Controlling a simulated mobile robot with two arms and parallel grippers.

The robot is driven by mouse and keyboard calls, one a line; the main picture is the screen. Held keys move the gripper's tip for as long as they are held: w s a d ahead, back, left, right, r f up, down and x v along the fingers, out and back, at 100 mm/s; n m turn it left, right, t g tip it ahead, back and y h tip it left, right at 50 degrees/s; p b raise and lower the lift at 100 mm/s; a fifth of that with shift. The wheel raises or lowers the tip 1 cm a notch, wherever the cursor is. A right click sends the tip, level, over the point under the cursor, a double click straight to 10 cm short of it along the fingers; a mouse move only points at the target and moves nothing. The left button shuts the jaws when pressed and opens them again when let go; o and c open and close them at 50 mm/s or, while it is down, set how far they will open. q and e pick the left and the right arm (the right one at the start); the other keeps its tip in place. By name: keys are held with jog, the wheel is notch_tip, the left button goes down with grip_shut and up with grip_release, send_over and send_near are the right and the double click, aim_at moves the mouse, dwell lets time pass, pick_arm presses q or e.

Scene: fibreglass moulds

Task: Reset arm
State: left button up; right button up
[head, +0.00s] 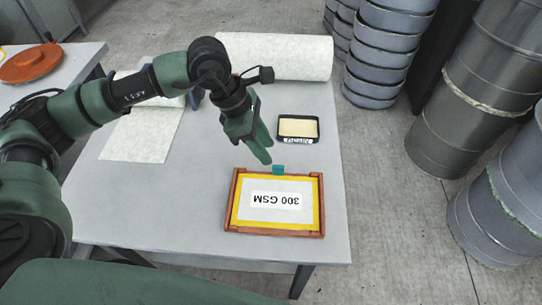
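My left arm reaches in from the left over the grey table (200,200). Its green gripper (266,153) hangs above the table, pointing down and to the right. I see nothing held in it, but its fingers overlap from this angle, so I cannot tell how far apart they are. Below its tips lies a wooden-framed tray (234,214) with a yellow border and a white label reading "300 GSM", upside down to me. My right gripper is not in view.
A dark-rimmed box (298,140) with a cream inside lies behind the tray. A large white roll (285,56) lies at the table's back, and a pale sheet (140,138) at left. Drums (490,85) and stacked grey rings (388,50) stand right. An orange-brown disc (30,64) lies on another table.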

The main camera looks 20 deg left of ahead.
pick_arm(q)
jog(key=shift+a+r, duration=0.15)
jog(key=shift+r, duration=0.25)
